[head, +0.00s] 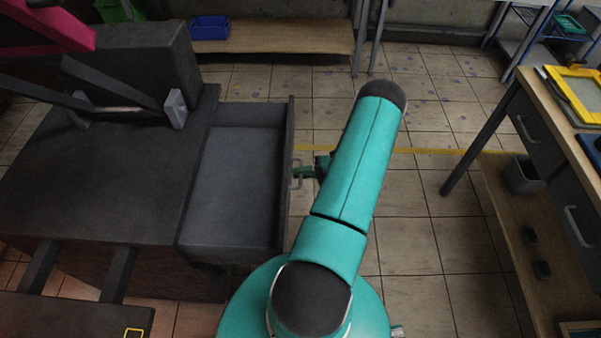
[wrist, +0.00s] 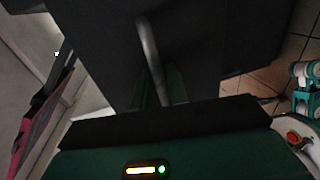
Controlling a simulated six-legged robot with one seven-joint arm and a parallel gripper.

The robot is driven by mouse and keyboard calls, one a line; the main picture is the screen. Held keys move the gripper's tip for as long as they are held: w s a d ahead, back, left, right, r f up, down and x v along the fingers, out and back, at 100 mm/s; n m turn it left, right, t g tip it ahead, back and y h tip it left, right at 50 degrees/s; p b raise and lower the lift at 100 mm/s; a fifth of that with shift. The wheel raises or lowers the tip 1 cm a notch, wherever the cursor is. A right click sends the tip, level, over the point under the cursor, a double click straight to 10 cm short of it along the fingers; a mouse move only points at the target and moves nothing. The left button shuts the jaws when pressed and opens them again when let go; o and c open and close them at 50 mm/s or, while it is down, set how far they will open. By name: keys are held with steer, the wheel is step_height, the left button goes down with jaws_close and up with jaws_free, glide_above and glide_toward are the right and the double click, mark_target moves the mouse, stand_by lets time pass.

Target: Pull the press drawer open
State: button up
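The press drawer (head: 233,190) is a grey, empty tray that stands pulled out from the right side of the dark press (head: 110,170). Its front panel (head: 287,185) faces my arm. My gripper (head: 303,172) is at the front panel, partly hidden behind my arm. In the wrist view the drawer front (wrist: 215,45) fills the upper middle, and its grey bar handle (wrist: 150,55) runs down between the two green fingers of my gripper (wrist: 159,88). The fingers look apart, with a dark gap beside the handle. Contact is hard to see in the shadow.
A wooden workbench (head: 520,95) with drawers and a lower shelf stands at the right. A low wooden shelf with a blue bin (head: 210,28) is at the back. Tiled floor lies free between the drawer and the workbench, beyond my arm.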

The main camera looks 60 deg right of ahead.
steer(key=v, duration=1.3)
steer(key=shift+s+d, duration=0.3)
steer(key=shift+s, duration=0.05)
